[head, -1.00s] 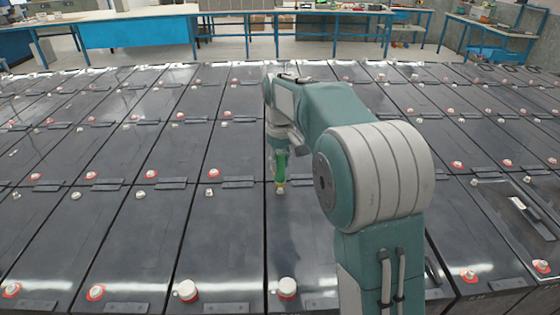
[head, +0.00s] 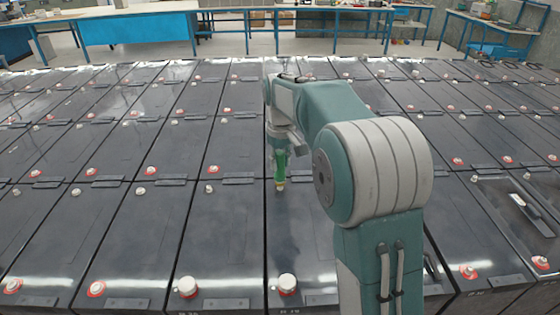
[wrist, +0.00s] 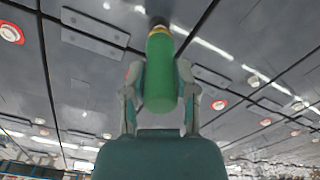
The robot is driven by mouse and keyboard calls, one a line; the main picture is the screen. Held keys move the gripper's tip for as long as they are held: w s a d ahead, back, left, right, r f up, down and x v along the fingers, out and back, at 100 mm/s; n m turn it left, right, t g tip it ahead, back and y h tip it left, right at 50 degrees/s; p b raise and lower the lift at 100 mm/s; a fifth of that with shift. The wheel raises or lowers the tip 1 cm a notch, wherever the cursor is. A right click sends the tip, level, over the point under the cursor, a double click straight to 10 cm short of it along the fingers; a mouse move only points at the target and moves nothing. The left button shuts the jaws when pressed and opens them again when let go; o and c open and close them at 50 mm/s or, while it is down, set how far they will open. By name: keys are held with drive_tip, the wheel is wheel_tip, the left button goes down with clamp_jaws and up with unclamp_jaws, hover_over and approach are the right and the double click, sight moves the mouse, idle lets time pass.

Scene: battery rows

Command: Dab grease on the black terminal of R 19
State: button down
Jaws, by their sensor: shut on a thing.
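My gripper (head: 279,150) is shut on a green cylindrical grease tool (head: 281,166) with a yellowish tip, held upright with the tip down. In the wrist view the green tool (wrist: 161,75) sits between both fingers. The front battery (head: 300,235), its label reading like R 19, has a red-ringed terminal with a white cap (head: 287,284) at its near end. The tool's tip is at this battery's far end, over its other terminal. The tip hides most of that terminal, so I cannot tell whether they touch.
Rows of dark batteries with raised terminals surround the arm. Another white-capped terminal (head: 187,287) stands at front left. A loose light-coloured item (head: 519,201) lies on a battery at right. Blue-framed benches (head: 140,32) stand at the back.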

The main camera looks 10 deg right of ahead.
drive_tip(key=shift+f, duration=0.35)
idle(0.3)
drive_tip(key=shift+r, duration=0.1)
idle(0.6)
drive_tip(key=shift+r, duration=3.95)
drive_tip(key=shift+s, duration=0.1)
